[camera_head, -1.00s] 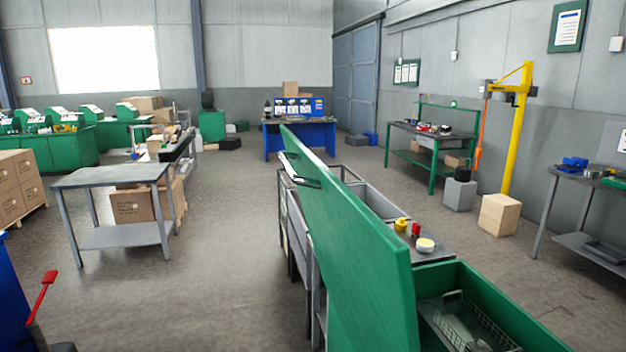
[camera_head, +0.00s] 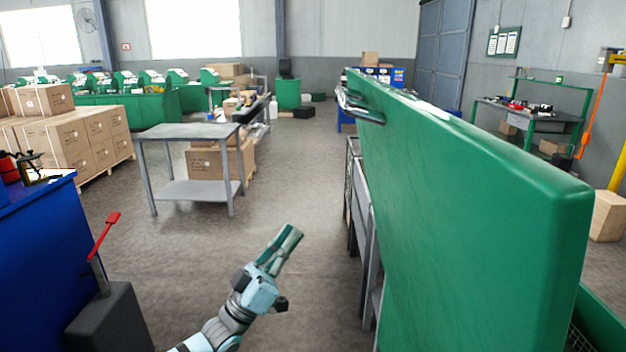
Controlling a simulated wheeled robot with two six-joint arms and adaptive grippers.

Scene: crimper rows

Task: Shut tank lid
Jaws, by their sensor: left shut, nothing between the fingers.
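The tank lid (camera_head: 460,190) is a large green panel that stands raised, nearly upright, on the right side of the view. A dark handle (camera_head: 358,106) sticks out from its left face near the far end. The green tank (camera_head: 598,325) shows only as a small part at the lower right; the lid hides the rest. My left gripper (camera_head: 290,235) is shut and empty, above the floor to the left of the lid and apart from it. My right gripper is not in view.
A grey metal table (camera_head: 187,132) stands ahead on the left. A blue cabinet (camera_head: 45,270) and a dark box with a red-handled lever (camera_head: 105,235) are at the near left. Stacked cartons (camera_head: 75,145) stand behind. The floor between table and lid is clear.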

